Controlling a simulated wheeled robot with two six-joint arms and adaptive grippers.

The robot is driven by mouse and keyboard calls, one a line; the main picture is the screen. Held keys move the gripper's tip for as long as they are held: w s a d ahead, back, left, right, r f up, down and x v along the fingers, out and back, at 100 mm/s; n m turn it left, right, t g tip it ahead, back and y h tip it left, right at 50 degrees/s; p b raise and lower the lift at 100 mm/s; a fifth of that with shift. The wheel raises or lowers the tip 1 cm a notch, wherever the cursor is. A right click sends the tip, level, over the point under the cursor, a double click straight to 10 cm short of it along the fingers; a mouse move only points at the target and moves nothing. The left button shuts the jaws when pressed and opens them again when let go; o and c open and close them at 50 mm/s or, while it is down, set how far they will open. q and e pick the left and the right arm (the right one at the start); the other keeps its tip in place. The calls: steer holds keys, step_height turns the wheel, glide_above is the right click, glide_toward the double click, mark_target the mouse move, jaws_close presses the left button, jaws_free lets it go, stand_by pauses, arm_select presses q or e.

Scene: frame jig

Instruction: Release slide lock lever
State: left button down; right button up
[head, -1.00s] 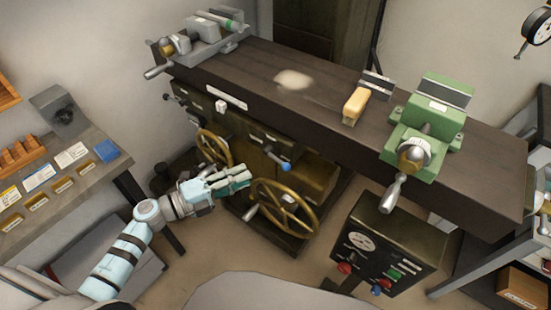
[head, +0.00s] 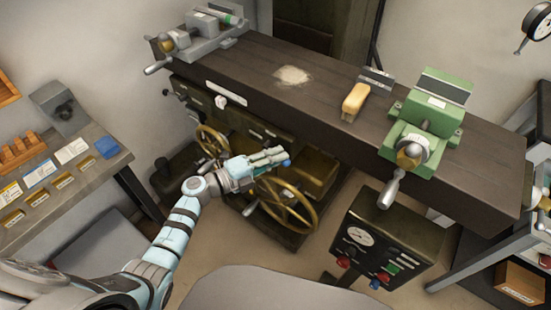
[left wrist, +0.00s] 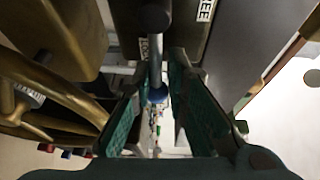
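The slide lock lever is a grey rod with a blue knob (left wrist: 157,95), seen in the left wrist view. In the head view only a bit of the blue knob (head: 287,162) shows at my fingertips. My left gripper (head: 280,157) is at the lever below the front edge of the machine table. In the left wrist view its two green-padded fingers (left wrist: 158,115) stand apart, with the knob between them and gaps on both sides. A label reading FREE (left wrist: 206,10) and a partly hidden LOCK label (left wrist: 145,48) flank the rod. My right gripper is not in view.
A brass handwheel (head: 286,205) is just below my left gripper, and a smaller one (head: 212,142) is to its left. The long dark table (head: 320,95) carries a green vise (head: 425,125) and a brush (head: 355,101). A control box (head: 385,240) stands at lower right.

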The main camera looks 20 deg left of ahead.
arm_select(q)
steer(key=shift+s+f, duration=0.1)
steer(key=shift+f, duration=0.2)
steer(key=shift+n, duration=0.3)
stand_by(0.5)
steer(key=shift+r+n+h, duration=0.3)
